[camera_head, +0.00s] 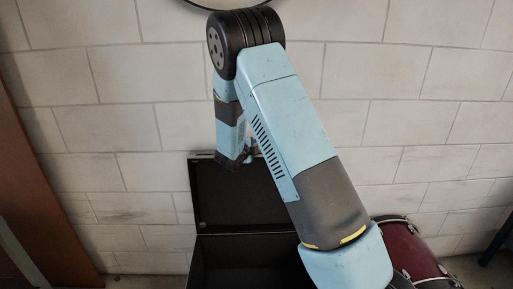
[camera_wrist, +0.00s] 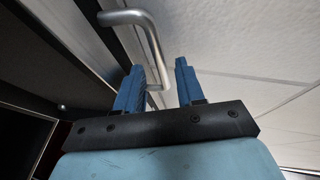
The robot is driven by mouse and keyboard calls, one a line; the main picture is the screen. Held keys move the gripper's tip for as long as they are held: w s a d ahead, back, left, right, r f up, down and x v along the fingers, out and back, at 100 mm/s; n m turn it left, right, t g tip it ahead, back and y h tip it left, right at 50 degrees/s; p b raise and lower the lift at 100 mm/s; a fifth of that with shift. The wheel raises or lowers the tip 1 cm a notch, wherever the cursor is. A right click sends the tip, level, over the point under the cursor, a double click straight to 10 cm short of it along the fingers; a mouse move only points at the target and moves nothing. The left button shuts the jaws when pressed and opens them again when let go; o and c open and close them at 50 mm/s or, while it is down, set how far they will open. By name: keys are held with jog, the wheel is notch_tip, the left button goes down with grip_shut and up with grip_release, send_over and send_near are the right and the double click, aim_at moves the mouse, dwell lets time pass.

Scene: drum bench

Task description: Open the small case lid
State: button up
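The case (camera_head: 240,262) is black and stands against the wall, its front and right side partly hidden by my arm. Its lid (camera_head: 235,195) stands up, near upright, and the dark inside shows. My gripper (camera_head: 247,158) is at the lid's top edge in the head view, small and partly hidden by my arm. In the wrist view, my gripper (camera_wrist: 158,78) has its two blue fingers apart. A bent silver handle (camera_wrist: 150,40) runs from the dark lid to the gap between the fingers, nearer the left one. I cannot tell whether it touches them.
A dark red drum (camera_head: 408,250) stands to the right of the case. A brown panel (camera_head: 35,190) stands at the far left. A white block wall (camera_head: 130,120) is close behind the lid and my gripper.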

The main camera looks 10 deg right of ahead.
jog(key=shift+w+d, duration=0.1)
jog(key=shift+w, duration=0.05)
grip_shut()
jog(key=shift+f, duration=0.1)
dwell(0.6)
